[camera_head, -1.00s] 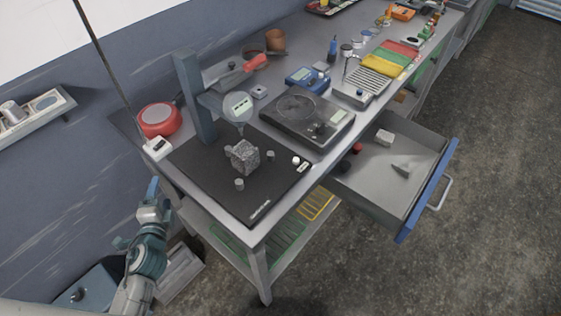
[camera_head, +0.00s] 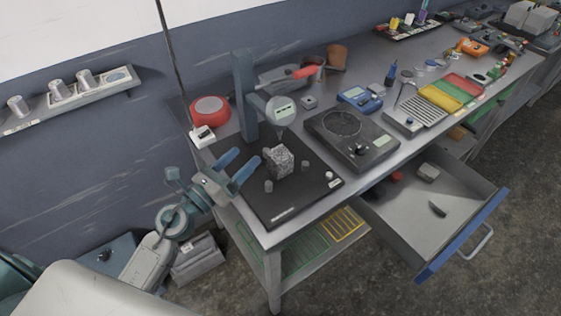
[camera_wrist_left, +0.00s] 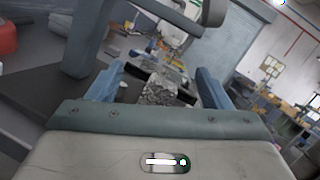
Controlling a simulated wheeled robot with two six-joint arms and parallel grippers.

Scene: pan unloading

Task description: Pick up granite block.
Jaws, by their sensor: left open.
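The granite block (camera_head: 278,161) is a speckled grey cube on the black plate (camera_head: 290,206) under the dial gauge (camera_head: 282,110) of a blue-grey stand. My left gripper (camera_head: 243,165) is open and empty, its two blue fingers pointing at the block from the left, with a small gap. In the left wrist view the block (camera_wrist_left: 160,92) shows ahead, between the two fingers. My right gripper is not in view.
The stand's column (camera_head: 245,95) rises behind the plate. A black scale (camera_head: 352,138) is to the right, and a drawer (camera_head: 425,205) hangs open at the front right. A red round case (camera_head: 210,110) is at the back left.

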